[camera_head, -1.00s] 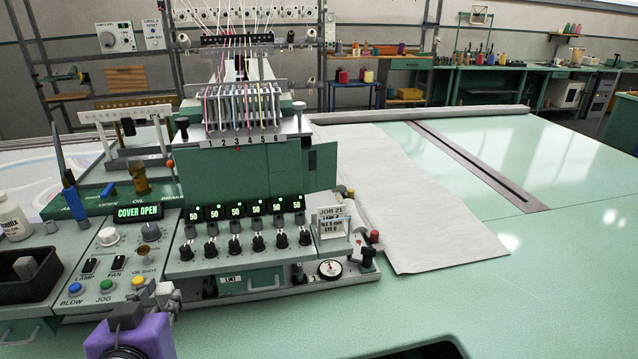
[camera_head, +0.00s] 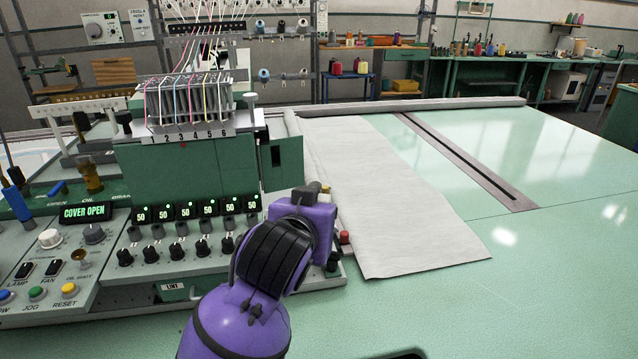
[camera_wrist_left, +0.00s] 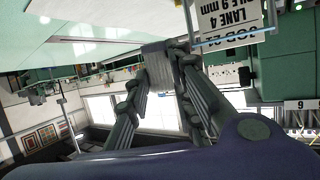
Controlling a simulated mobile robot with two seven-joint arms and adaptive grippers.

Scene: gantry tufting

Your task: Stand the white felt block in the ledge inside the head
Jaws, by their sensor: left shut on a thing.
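My left gripper's wrist and purple arm (camera_head: 305,225) stand in front of the right end of the green tufting head (camera_head: 180,170), hiding its fingers in the head view. In the left wrist view the left gripper (camera_wrist_left: 160,78) is shut on a small grey-looking block (camera_wrist_left: 156,62) between its fingertips. It is probably the white felt block, in shadow. No ledge inside the head can be made out. A display on the console reads COVER OPEN (camera_head: 85,212). My right gripper is not in view.
A job card (camera_wrist_left: 228,20) hangs close to the fingers in the left wrist view. Several black knobs (camera_head: 180,245) line the panel front. White cloth (camera_head: 385,190) lies right of the head. The green table (camera_head: 560,260) is clear beyond it.

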